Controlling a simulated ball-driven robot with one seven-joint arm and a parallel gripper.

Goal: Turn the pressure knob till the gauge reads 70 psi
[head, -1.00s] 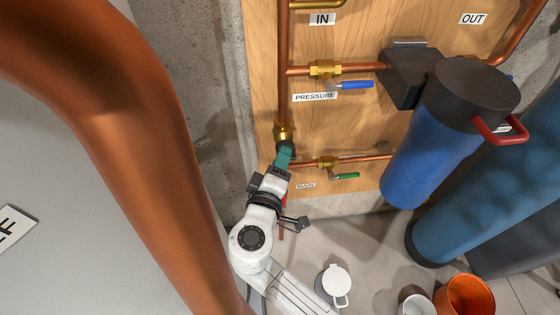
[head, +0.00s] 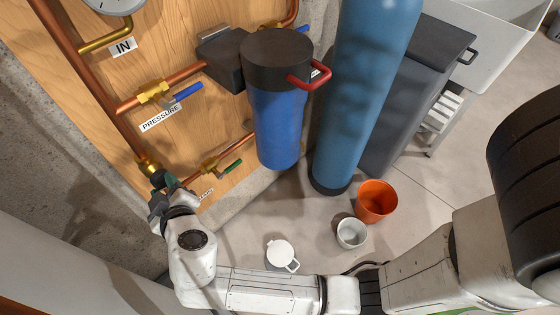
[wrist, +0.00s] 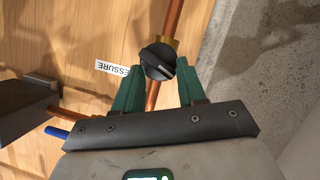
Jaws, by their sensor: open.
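The pressure knob (wrist: 158,61) is black and round with a pale mark line across its face. In the wrist view it sits between my gripper's (wrist: 159,70) two green fingers, which are open on either side of it; I cannot tell whether either touches it. In the head view my gripper (head: 165,184) is at the lower end of the vertical copper pipe, below a brass fitting (head: 150,167), and mostly covers the knob. The gauge (head: 113,4) is cut off by the top edge, so its reading cannot be seen. A PRESSURE label (head: 160,118) is on the board.
A blue-handled valve (head: 186,92) and a green-handled valve (head: 231,167) are on the board (head: 85,30). A blue filter housing (head: 277,130) hangs to the right. An orange pot (head: 377,203), a white pot (head: 351,233) and a white lidded container (head: 281,254) stand on the floor.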

